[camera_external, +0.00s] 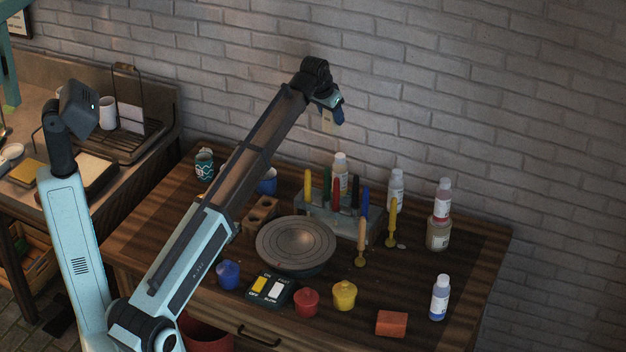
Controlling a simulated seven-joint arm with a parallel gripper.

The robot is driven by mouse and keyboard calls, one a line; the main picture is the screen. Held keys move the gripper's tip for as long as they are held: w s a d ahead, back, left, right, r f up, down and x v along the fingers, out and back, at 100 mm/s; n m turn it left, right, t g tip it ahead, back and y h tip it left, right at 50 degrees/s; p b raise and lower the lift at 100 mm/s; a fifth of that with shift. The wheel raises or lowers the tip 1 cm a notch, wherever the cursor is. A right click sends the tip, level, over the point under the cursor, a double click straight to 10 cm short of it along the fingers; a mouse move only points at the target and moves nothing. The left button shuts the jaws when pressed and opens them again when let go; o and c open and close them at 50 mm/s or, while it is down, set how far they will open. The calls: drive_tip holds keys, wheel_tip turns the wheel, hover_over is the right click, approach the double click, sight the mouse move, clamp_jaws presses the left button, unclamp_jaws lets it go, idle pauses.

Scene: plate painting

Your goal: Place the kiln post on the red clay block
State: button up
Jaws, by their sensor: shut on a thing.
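My gripper (335,112) is high above the back of the table, in front of the brick wall. It is shut on a small cream-coloured piece, which looks like the kiln post (328,123) and hangs below the jaws. The fingers are small and dark here, so the exact hold is hard to see. The red clay block (391,323) is an orange-red brick lying flat at the table's front right, well away from my gripper. Its top is bare.
A grey turntable (296,243) is mid-table, with a rack of coloured tools (345,217) behind it. Blue (228,275), red (306,302) and yellow (344,296) pots line the front. A white bottle (439,298) stands right of the block. Taller bottles (396,190) stand behind.

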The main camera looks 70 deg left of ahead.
drive_tip(key=w+d+m, duration=0.1)
drive_tip(key=w+d, duration=0.2)
drive_tip(key=d, duration=1.2)
drive_tip(key=m+h, duration=0.2)
drive_tip(key=m, duration=0.3)
hover_over(394, 320)
wheel_tip(394, 320, down, 10)
drive_tip(key=shift+t, duration=0.4)
drive_tip(key=shift+f, duration=5.7)
drive_tip(key=shift+f, duration=0.15)
drive_tip(key=o, duration=1.3)
